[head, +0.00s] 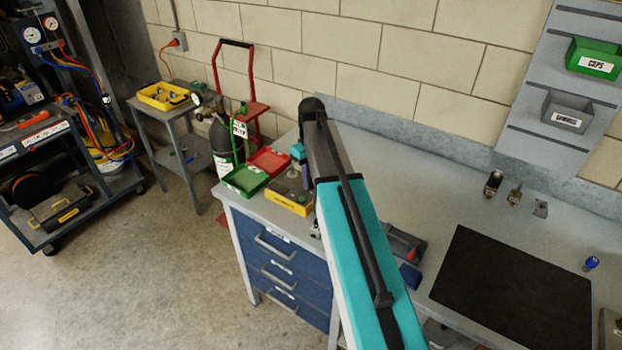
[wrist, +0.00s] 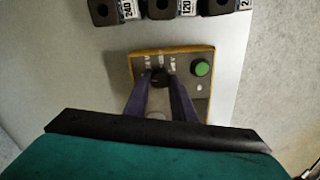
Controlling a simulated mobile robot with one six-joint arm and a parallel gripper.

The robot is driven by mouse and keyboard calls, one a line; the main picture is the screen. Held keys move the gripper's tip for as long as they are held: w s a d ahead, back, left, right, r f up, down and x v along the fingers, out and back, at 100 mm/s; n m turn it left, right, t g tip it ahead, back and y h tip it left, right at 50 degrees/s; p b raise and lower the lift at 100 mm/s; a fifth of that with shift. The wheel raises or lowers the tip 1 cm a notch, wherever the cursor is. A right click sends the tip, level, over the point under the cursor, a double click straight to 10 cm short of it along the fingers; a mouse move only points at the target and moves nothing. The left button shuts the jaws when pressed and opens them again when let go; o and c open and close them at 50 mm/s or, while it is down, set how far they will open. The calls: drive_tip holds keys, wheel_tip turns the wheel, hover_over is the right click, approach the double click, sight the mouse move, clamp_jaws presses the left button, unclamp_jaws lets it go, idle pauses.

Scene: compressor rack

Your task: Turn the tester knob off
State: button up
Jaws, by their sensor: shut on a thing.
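The tester (wrist: 138,68) is a box with a dark grey face and a yellow rim, in the wrist view's middle. Its black knob (wrist: 158,75) sits between printed labels too small to read. A round green button (wrist: 202,68) is to its right. My gripper (wrist: 159,78) has its two purple fingers on either side of the knob, shut on it. The knob's exact pointing is unclear. In the head view the yellow-rimmed tester (head: 288,204) stands on the bench's left end, partly hidden by my arm.
Several black blocks with white labels (wrist: 130,8) line the wrist view's top edge. In the head view a green tray (head: 245,180) and a red tray (head: 270,162) sit left of the tester. A dark mat (head: 510,290) lies on the bench (head: 400,130) at right.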

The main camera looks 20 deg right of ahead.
drive_tip(key=shift+n, duration=1.3)
drive_tip(key=o, duration=1.1)
drive_tip(key=shift+c, duration=0.2)
drive_tip(key=shift+r, duration=0.2)
wheel_tip(320, 180, up, 14)
drive_tip(key=b, duration=0.3)
drive_tip(key=shift+f, duration=0.25)
